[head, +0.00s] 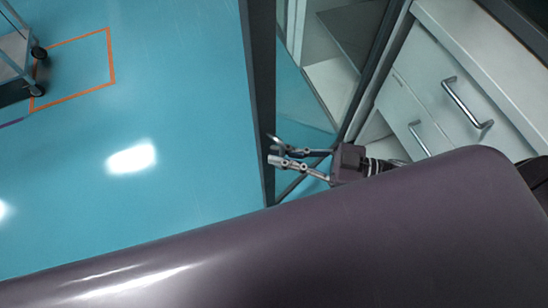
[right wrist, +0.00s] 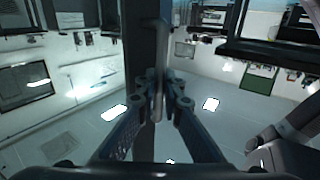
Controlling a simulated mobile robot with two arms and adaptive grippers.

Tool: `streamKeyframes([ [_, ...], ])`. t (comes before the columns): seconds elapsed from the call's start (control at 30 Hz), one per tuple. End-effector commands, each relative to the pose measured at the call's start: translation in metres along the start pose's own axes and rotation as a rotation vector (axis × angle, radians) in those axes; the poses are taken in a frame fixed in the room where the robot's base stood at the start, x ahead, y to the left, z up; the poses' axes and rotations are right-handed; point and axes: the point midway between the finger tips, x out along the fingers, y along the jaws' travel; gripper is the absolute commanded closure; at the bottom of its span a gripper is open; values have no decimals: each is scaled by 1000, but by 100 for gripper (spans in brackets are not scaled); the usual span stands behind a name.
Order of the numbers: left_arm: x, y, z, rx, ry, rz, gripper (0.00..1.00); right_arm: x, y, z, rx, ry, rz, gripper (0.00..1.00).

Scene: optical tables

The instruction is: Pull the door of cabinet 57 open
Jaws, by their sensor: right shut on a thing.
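The cabinet door (head: 261,90) is a dark-framed panel, with the blue floor visible through its glass. It stands swung out from the cabinet (head: 335,75), whose pale interior and shelf show behind it. My right gripper (head: 274,150) reaches from the right to the door's dark outer upright. In the right wrist view, the gripper (right wrist: 160,88) is closed around the upright bar handle (right wrist: 158,60) on the door frame (right wrist: 140,60). The cabinet number is not readable. My left gripper is not in view.
White drawers (head: 440,85) with metal bar handles stand to the right of the cabinet, under a pale worktop (head: 485,60). A wheeled cart (head: 15,55) stands far left by an orange floor outline (head: 108,55). The blue floor (head: 180,90) left of the door is clear.

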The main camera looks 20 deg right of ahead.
Motion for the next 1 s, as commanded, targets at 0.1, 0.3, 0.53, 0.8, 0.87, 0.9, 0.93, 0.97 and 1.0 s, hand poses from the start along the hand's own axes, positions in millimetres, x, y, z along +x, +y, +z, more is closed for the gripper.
streamKeyframes([
  [0.1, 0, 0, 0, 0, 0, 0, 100, -2, 1, 0, 1, 1, -14, 100],
  [0.3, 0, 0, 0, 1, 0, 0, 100, -3, 2, 0, 2, 2, -18, 100],
  [0.53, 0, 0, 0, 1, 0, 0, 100, -3, 2, 0, 2, 1, -17, 92],
  [0.8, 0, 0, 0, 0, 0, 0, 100, -3, 3, 0, 1, 1, -16, 85],
  [0.87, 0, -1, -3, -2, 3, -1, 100, -3, 3, 0, 1, 1, -15, 85],
  [0.9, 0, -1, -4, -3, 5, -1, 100, -3, 3, 0, 1, 1, -15, 85],
  [0.93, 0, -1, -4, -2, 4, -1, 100, -3, 3, 0, 1, 1, -15, 85],
  [0.97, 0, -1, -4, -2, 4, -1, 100, -3, 3, 0, 1, 1, -15, 85],
  [1.0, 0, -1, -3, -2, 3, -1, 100, -3, 3, 0, 1, 1, -15, 85],
])
